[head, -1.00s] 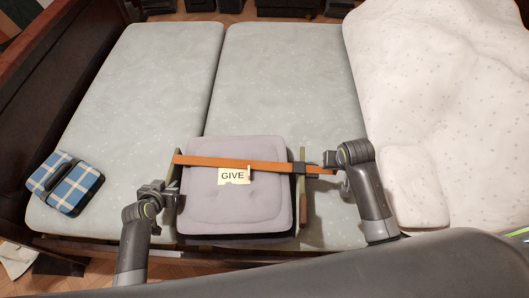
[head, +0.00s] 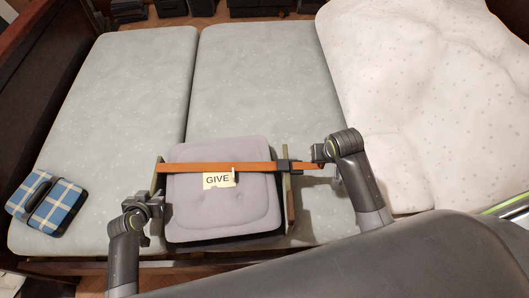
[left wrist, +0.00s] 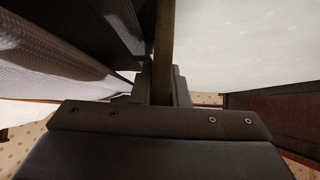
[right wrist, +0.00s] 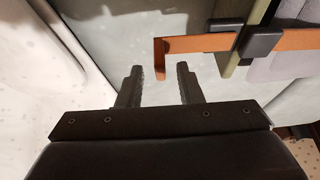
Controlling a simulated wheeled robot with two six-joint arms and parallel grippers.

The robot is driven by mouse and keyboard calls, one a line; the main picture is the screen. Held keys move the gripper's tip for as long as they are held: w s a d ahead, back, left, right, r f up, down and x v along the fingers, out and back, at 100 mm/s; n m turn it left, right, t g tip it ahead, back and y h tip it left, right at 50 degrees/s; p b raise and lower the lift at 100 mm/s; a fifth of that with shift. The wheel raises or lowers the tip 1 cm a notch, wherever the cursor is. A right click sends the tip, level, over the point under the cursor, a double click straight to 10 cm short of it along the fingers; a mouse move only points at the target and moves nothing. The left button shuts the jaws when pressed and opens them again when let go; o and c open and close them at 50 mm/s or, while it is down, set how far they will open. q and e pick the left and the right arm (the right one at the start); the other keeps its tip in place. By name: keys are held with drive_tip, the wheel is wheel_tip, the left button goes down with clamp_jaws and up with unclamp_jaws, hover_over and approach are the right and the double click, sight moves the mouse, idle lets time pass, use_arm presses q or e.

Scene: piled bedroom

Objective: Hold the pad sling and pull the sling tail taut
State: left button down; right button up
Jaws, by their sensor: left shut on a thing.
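The grey pad (head: 222,205) lies on the bed with an orange sling (head: 215,167) across it and olive side pieces at both ends. A dark buckle (head: 289,166) sits at its right side, and the sling tail (head: 306,167) runs on to the right. In the right wrist view the tail (right wrist: 195,43) ends in a downturned tip between my open right fingertips (right wrist: 158,78); contact is not clear. The right gripper (head: 322,153) is beside the tail in the head view. My left gripper (head: 153,206) is shut on the left olive side piece (left wrist: 166,50).
A cream tag reading GIVE (head: 219,181) lies on the pad under the sling. A blue plaid bundle (head: 47,202) lies at the bed's left. A white spotted quilt (head: 420,80) covers the right side. The grey mattress (head: 250,80) beyond the pad is clear.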

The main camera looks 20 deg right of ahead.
drive_tip(key=shift+v, duration=2.35)
use_arm(q)
drive_tip(key=c, duration=1.3)
unclamp_jaws()
